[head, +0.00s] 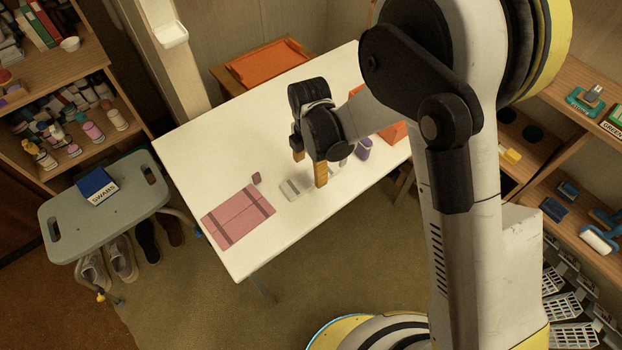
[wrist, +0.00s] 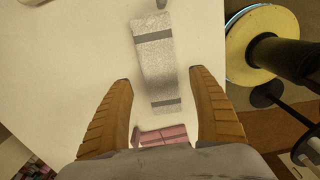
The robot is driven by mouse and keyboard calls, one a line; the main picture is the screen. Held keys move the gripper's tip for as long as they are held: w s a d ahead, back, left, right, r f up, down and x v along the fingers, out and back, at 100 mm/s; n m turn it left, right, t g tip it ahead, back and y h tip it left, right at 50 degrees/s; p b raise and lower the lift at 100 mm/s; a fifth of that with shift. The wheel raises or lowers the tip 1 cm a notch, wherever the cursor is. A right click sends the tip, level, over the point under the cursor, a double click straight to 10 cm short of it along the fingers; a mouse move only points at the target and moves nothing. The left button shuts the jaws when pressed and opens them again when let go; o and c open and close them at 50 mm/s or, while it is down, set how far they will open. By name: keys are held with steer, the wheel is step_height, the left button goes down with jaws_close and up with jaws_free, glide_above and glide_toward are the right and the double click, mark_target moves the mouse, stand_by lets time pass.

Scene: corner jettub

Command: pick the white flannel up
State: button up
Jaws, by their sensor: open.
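The white flannel (head: 292,190) lies flat on the white table, partly hidden by my gripper in the head view. In the wrist view the flannel (wrist: 158,65) is a long, pale grey-white strip with a dark band near each end. My gripper (head: 309,168) is open above the table over the flannel, fingers pointing down. In the wrist view the gripper (wrist: 162,80) has its two ribbed tan fingers wide apart, with the flannel showing between and beyond them. Nothing is held.
A pink striped cloth (head: 238,216) lies left of the flannel, with a small dark reddish item (head: 256,178) near it. A purple item (head: 363,149) and an orange thing (head: 393,132) are to the right. The table's (head: 200,150) left part is clear. A grey stool (head: 105,200) stands left.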

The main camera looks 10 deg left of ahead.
mark_target(310, 177)
step_height(310, 177, down, 5)
steer(key=b, duration=0.2)
steer(key=shift+r+b, duration=0.15)
steer(key=shift+b, duration=0.15)
steer(key=shift+d+f, duration=0.1)
steer(key=shift+f, duration=0.45)
steer(key=shift+o, duration=0.5)
steer(key=shift+s, duration=0.1)
steer(key=shift+b, duration=0.3)
steer(key=shift+c, duration=1.2)
steer(key=o, duration=0.8)
